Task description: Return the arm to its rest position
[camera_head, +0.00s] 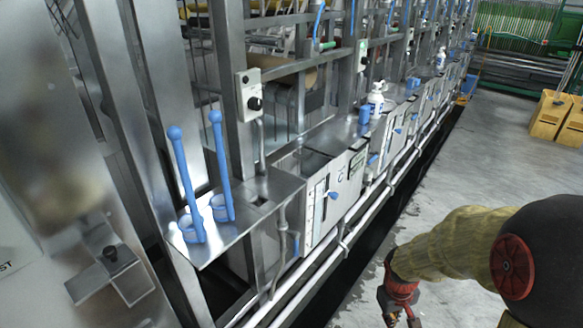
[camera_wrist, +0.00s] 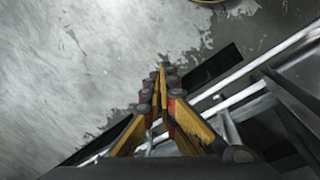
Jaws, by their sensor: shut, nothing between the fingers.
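My gripper (camera_wrist: 162,72) is shut and empty in the wrist view, its yellow and black fingers meeting at the tips. It points down at the grey floor, beside the machine's lower rails. In the head view my arm, in a tan sleeve, comes in from the lower right. My gripper (camera_head: 402,318) shows there only in part, at the bottom edge, over open floor and apart from the machine.
The long steel machine (camera_head: 320,200) runs from lower left to upper right, with white pipes (camera_head: 330,240) along its foot. Two blue ladles (camera_head: 183,185) (camera_head: 221,165) stand on a steel shelf (camera_head: 262,190). Yellow boxes (camera_head: 550,115) stand far right. The floor (camera_head: 480,150) between is clear.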

